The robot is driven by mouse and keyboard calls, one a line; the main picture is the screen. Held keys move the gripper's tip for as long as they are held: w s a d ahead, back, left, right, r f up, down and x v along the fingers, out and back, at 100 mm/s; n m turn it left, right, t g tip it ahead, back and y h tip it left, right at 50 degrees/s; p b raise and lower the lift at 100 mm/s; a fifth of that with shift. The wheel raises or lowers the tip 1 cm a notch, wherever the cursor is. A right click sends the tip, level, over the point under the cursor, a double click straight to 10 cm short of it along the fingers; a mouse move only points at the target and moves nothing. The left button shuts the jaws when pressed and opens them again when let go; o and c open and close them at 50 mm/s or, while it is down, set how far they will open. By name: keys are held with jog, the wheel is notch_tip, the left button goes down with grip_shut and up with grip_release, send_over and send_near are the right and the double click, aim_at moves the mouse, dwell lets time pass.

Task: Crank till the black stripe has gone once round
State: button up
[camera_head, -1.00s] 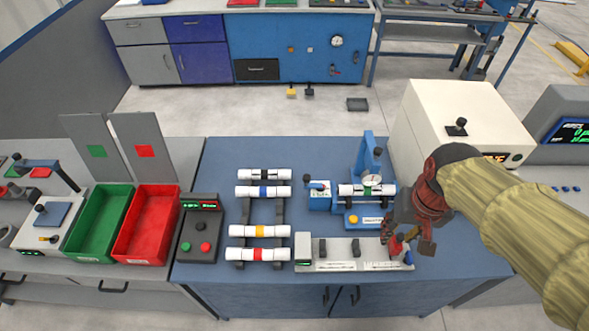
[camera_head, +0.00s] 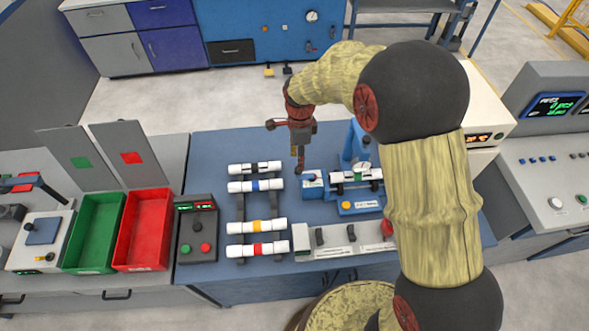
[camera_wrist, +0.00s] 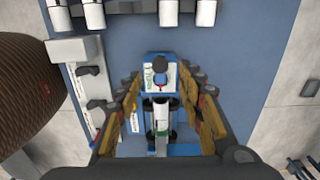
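The blue test stand (camera_head: 358,207) holds a white pipe with a green band (camera_head: 345,187) lying across its rollers. A crank with a dark knob (camera_head: 308,178) is on the stand's left end; the knob also shows in the wrist view (camera_wrist: 160,66). My gripper (camera_head: 299,168) points down at the crank end of the stand. In the wrist view its fingers (camera_wrist: 160,76) are spread on either side of the knob, with nothing held. Whether a finger touches the knob I cannot tell. I cannot make out a black stripe on the held pipe.
A rack (camera_head: 240,208) of banded pipes stands left of the stand. A pale grey fixture strip (camera_head: 335,238) lies in front. Green (camera_head: 93,235) and red (camera_head: 143,232) bins and a button box (camera_head: 197,235) are further left. A cream machine (camera_head: 487,110) stands behind right.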

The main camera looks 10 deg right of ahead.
aim_at(306, 174)
jog(key=shift+f+b, duration=0.45)
jog(key=shift+f, duration=3.45)
jog(key=shift+c, duration=1.3)
grip_shut()
